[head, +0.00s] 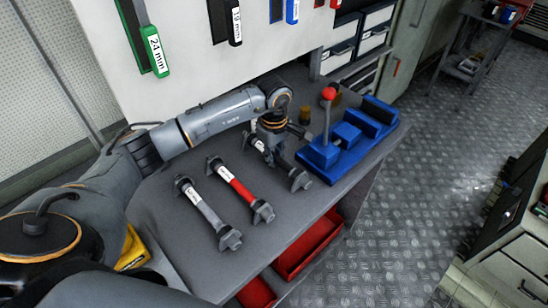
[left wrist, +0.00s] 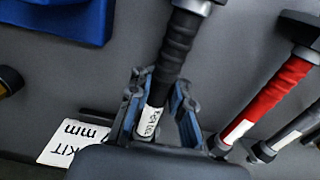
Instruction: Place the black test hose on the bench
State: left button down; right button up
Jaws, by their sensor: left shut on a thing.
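The black test hose (head: 288,170) is in the middle of the grey bench (head: 180,245) in the head view, a dark ribbed hose with a metal end fitting. My left gripper (head: 273,146) is over it from above and partly hides it. In the left wrist view the black hose (left wrist: 177,50) runs between the fingers of my left gripper (left wrist: 158,108), which are shut on it near its white label. The hose lies low over the bench; I cannot tell whether it touches. My right gripper is not in view.
A red hose (head: 240,188) and a grey hose (head: 206,208) lie to the left. A blue fixture (head: 345,150) with a red-knobbed lever stands to the right. Red bins (head: 306,246) are below the bench's front edge. The front left bench top is clear.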

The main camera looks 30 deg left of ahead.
aim_at(274, 154)
pick_arm(q)
jog(key=shift+f+b, duration=0.3)
jog(key=c, duration=1.2)
grip_release()
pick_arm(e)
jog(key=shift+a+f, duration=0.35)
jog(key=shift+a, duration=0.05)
pick_arm(q)
jog(key=shift+r+p, duration=0.45)
jog(key=shift+p, duration=0.15)
jog(key=shift+r+p, duration=0.5)
jog(key=shift+p, duration=0.05)
jog(key=shift+w+r+b, duration=0.1)
jog(key=shift+r+b, duration=0.45)
jog(key=shift+b, duration=0.35)
notch_tip(274, 154, up, 10)
jog(key=b, duration=0.2)
jog(key=shift+r+b, duration=0.15)
jog(key=shift+b, duration=0.15)
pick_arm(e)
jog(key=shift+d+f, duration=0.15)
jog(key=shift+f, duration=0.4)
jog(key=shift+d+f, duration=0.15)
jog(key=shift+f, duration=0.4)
